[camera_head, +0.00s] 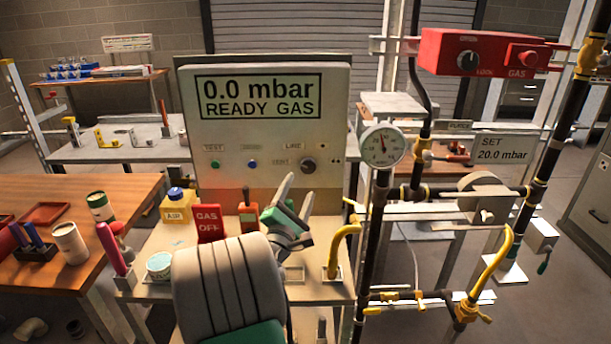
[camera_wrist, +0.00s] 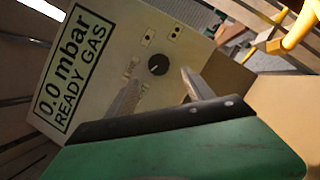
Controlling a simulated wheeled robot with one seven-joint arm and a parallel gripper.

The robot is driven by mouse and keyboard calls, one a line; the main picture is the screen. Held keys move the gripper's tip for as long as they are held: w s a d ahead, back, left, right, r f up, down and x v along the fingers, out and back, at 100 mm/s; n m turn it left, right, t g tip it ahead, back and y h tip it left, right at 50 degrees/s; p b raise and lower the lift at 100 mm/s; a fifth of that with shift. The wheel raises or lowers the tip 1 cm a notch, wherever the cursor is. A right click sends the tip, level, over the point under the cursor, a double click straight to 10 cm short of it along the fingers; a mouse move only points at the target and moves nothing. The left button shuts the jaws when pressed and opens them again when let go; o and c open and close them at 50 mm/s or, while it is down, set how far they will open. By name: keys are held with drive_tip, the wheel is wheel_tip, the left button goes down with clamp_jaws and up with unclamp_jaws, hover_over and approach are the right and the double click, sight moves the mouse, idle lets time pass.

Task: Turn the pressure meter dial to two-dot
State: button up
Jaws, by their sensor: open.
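The pressure meter (camera_head: 268,130) is a light panel with a display reading 0.0 mbar, READY GAS. Its dark round dial (camera_head: 308,166) sits at the lower right of the panel's face. Small dot marks (camera_head: 335,161) show right of and above the dial; its pointer direction is too small to tell. My gripper (camera_head: 297,197) is open and empty, just below and in front of the dial. In the wrist view the dial (camera_wrist: 158,65) appears between and beyond the two fingertips (camera_wrist: 160,80), apart from them.
A red GAS OFF sign (camera_head: 209,224), a yellow AIR block (camera_head: 177,206) and a red tool (camera_head: 249,212) stand below the panel. A yellow-handled pipe (camera_head: 343,248) stands to the right of my gripper. A gauge (camera_head: 382,146) and black pipes stand further right.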

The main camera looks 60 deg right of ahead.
sight(307, 168)
drive_tip(key=p+x, duration=0.2)
drive_tip(key=x, duration=0.4)
drive_tip(key=shift+d+r, duration=0.1)
drive_tip(key=shift+r, duration=0.15)
drive_tip(key=shift+w+d, duration=0.1)
drive_tip(key=shift+d, duration=0.4)
drive_tip(key=shift+c, duration=0.5)
clamp_jaws()
